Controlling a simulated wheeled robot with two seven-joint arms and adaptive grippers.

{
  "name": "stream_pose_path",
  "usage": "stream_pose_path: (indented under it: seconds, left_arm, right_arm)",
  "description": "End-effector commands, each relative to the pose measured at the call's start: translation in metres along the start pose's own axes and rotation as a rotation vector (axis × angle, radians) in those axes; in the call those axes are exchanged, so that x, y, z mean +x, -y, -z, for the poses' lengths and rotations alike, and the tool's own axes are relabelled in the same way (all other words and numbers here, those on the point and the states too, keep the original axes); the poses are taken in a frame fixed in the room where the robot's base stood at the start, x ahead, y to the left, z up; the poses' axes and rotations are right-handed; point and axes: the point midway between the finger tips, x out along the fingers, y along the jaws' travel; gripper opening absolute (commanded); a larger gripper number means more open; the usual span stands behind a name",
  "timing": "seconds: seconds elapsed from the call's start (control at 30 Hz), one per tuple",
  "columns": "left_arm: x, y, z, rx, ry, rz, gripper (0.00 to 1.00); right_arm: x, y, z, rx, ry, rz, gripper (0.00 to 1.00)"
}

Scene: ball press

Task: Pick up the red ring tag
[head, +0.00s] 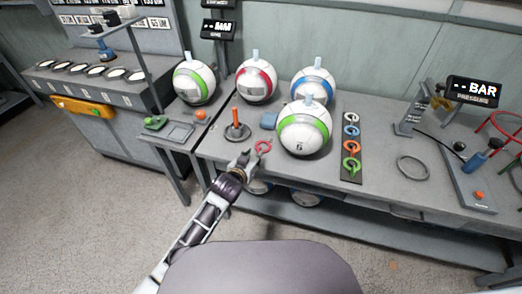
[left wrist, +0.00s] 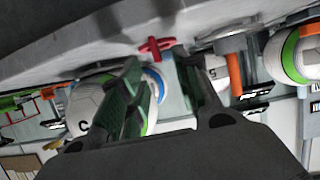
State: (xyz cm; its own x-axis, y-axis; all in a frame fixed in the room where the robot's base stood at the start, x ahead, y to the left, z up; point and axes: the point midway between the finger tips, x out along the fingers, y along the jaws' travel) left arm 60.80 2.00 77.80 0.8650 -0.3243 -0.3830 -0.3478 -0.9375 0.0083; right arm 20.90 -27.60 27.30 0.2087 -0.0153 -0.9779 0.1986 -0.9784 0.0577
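The red ring tag (head: 263,147) lies near the front edge of the workbench in the head view. My left gripper (head: 247,160) is just left of it and nearer to me, at the bench edge. In the left wrist view the red tag (left wrist: 155,47) shows just beyond the fingertips of my left gripper (left wrist: 158,62), roughly in line with the gap between them. The fingers are apart and nothing shows held between them. I cannot tell whether a finger touches the tag. My right gripper is not in view.
A green-striped ball (head: 303,128) stands right of the tag. A dark strip (head: 352,140) with several coloured ring tags lies farther right. The bench front edge is close.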

Motion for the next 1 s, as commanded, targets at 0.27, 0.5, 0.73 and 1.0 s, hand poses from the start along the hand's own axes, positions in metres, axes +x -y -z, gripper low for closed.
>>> stream_pose_path:
  seconds: [0.27,0.5,0.73,1.0]
  left_arm:
    - [0.020,-0.002,-0.002,0.000,-0.001,0.000,0.32]
    - [0.041,-0.003,-0.003,0.001,-0.001,0.000,0.32]
    - [0.050,-0.003,-0.003,0.000,-0.001,-0.001,0.32]
    - [0.050,-0.003,-0.003,0.000,0.000,0.000,0.32]
  right_arm:
    - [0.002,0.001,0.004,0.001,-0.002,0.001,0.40]
    - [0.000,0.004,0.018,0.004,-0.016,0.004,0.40]
    - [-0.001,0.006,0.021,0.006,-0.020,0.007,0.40]
    - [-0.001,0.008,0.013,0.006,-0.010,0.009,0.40]
